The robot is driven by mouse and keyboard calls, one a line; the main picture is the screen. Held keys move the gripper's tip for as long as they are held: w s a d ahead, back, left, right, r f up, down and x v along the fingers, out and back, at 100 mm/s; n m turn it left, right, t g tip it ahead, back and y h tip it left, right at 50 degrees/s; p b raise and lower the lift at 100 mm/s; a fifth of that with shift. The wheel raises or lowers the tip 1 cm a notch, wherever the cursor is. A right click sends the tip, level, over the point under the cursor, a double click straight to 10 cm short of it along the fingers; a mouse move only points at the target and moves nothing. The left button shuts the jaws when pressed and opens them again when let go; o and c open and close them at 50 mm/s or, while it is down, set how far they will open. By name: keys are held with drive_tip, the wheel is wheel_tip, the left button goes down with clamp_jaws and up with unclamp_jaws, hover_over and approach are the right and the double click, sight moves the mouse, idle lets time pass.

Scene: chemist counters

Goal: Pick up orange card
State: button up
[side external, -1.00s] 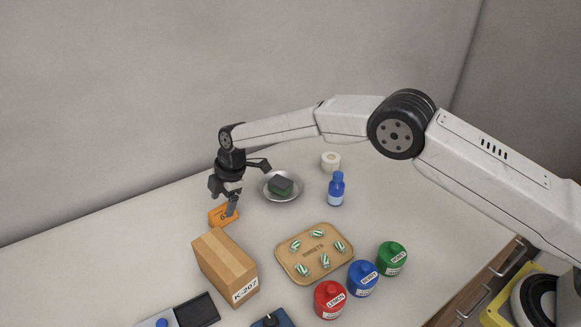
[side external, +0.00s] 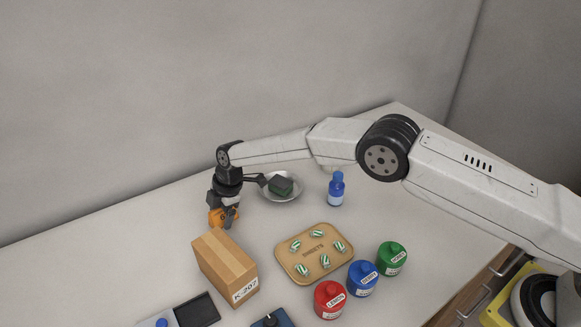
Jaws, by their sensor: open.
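The orange card (side external: 215,221) lies on the white counter behind the cardboard box, partly hidden by my gripper. My gripper (side external: 225,222) points down right at the card, its dark fingers overlapping it in the side view. The gripper is open. I cannot tell whether the fingers touch the card or straddle it.
A cardboard box (side external: 226,267) labelled K-207 stands just in front of the card. A metal bowl (side external: 283,197) with a dark green block (side external: 281,186), a blue bottle (side external: 336,190), a tan sweets tray (side external: 315,253) and red (side external: 329,301), blue (side external: 362,279) and green (side external: 392,259) jars are to the right.

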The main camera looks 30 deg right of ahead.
sight(220, 209)
drive_tip(key=shift+c, duration=0.2)
clamp_jaws()
drive_tip(key=shift+r, duration=0.2)
drive_tip(key=shift+r, duration=1.5)
drive_tip(key=s+d+r, duration=0.5)
drive_tip(key=s+r, duration=0.4)
drive_tip(key=s, duration=0.4)
drive_tip(key=shift+d+r, duration=0.2)
drive_tip(key=shift+r, duration=0.1)
